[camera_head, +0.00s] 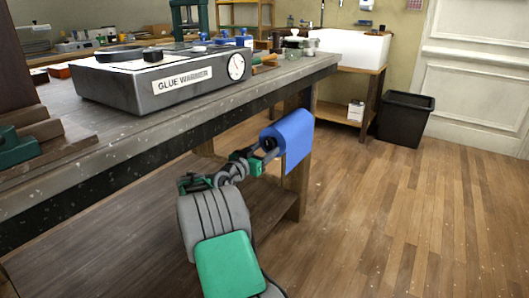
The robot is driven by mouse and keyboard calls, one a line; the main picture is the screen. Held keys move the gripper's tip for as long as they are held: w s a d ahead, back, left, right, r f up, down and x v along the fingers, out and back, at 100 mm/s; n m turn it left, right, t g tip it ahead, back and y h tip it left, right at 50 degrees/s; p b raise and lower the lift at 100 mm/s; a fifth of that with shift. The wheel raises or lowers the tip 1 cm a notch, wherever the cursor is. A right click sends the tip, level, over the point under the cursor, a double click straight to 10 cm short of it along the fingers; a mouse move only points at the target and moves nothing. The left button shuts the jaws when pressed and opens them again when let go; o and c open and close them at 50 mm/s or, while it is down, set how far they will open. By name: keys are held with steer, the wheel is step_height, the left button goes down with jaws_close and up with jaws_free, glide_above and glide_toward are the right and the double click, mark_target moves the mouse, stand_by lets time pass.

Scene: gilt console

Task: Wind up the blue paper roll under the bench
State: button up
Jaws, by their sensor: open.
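The blue paper roll (293,130) hangs below the right end of the bench (180,122), near the bench's leg. A length of blue paper hangs down from its right side. My arm reaches up from the bottom of the view, and my gripper (266,150) is at the left end face of the roll. The gripper is open. Its fingertips are close to the dark core of the roll; I cannot tell whether they touch it. Part of the roll's end is hidden behind the gripper.
A grey glue warmer (165,78) with a dial stands on the bench top. A lower shelf (130,235) lies under the bench. A white sink (350,48) and a black bin (404,118) stand at the back. The wooden floor (400,220) on the right is clear.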

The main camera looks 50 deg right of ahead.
steer(key=shift+w+d, duration=0.1)
steer(key=shift+d, duration=0.55)
steer(key=shift+c, duration=0.6)
jaws_close()
